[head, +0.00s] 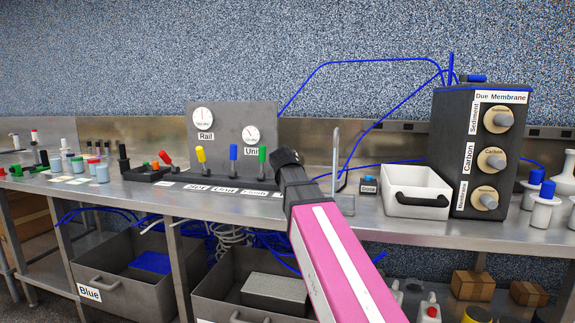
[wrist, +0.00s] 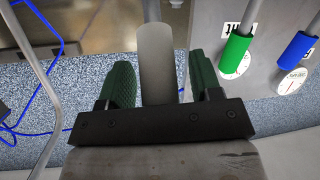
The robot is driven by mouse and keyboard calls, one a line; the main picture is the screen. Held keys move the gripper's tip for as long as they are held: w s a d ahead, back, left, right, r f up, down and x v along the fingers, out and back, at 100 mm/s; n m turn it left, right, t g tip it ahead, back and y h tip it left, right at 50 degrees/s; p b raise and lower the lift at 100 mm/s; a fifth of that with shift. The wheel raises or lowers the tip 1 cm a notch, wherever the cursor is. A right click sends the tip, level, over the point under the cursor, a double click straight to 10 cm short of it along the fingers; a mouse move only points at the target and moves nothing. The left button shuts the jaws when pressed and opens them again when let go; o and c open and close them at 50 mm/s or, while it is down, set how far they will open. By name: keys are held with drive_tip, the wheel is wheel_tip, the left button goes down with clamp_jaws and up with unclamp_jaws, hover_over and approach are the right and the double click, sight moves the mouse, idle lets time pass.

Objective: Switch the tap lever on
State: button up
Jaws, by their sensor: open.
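In the head view my gripper (head: 287,158) is over the bench, just left of a thin metal gooseneck tap (head: 336,150). In the wrist view my gripper (wrist: 161,72) has its two green fingers apart. A smooth pale grey rounded piece (wrist: 155,52) stands between them, with gaps visible on both sides; it looks like the tap lever, but I cannot be sure. Its lower end is hidden behind the dark gripper bar. The lever does not show clearly in the head view, where my gripper and arm cover that area. A curved metal tube (wrist: 40,78) passes left of the fingers.
A grey gauge panel (head: 231,119) with yellow, blue (head: 234,153) and green (head: 262,155) levers stands left of my gripper. A white bin (head: 413,197) and a dark filter unit (head: 464,172) stand to the right. Blue tubing (head: 330,64) loops above the bench.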

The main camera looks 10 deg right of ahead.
drive_tip(key=v, duration=1)
drive_tip(key=shift+s, duration=0.35)
drive_tip(key=shift+a, duration=0.15)
